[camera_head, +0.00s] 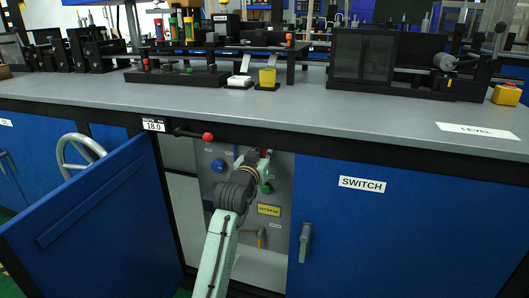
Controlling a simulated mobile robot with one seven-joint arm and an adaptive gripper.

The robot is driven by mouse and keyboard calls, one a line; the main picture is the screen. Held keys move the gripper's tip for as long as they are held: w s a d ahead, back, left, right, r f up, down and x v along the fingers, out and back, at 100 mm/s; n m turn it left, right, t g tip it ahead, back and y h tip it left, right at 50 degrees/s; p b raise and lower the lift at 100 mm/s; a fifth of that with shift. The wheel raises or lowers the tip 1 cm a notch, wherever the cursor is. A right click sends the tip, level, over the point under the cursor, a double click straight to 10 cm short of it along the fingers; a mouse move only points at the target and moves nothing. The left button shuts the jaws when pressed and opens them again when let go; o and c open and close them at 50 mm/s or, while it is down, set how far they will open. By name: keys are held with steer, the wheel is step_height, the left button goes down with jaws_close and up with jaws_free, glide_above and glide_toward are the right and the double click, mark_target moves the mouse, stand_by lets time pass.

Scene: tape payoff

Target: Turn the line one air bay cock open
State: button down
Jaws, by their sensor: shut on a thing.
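The open bay in the bench front holds a grey panel (284,181) with several controls. My arm reaches into it from below. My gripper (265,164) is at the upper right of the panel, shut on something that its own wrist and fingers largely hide. A small red part (263,153) shows at the fingers; I cannot tell whether it is the cock's handle. A green knob (267,188) is just below the gripper. A yellow lever (261,238) hangs lower on the panel, under a yellow label (269,210), apart from the gripper. A blue round knob (218,165) is to the left.
A blue door (95,225) stands swung open at the left. A red-knobbed lever (207,137) sticks out under the bench edge. The SWITCH door (400,225) with its grey handle (305,242) is shut at the right. The worktop (290,110) carries several fixtures.

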steer(key=shift+d+r+p, duration=0.1)
steer(key=shift+p, duration=0.3)
steer(key=shift+s+d+r+n+p, duration=0.25)
steer(key=shift+d+r+n+p, duration=0.4)
steer(key=shift+n+p, duration=2.7)
steer(key=shift+s+d+r+n+p, duration=0.2)
steer(key=shift+d+r+n+p, duration=0.45)
steer(key=shift+n+p, duration=2.7)
steer(key=shift+s+d+r+n+p, duration=0.25)
steer(key=shift+d+r+n+p, duration=0.4)
steer(key=shift+n+p, duration=2.7)
steer(key=shift+m+p, duration=0.95)
steer(key=shift+p, duration=0.15)
steer(key=c, duration=1.6)
jaws_free()
steer(key=shift+r, duration=0.1)
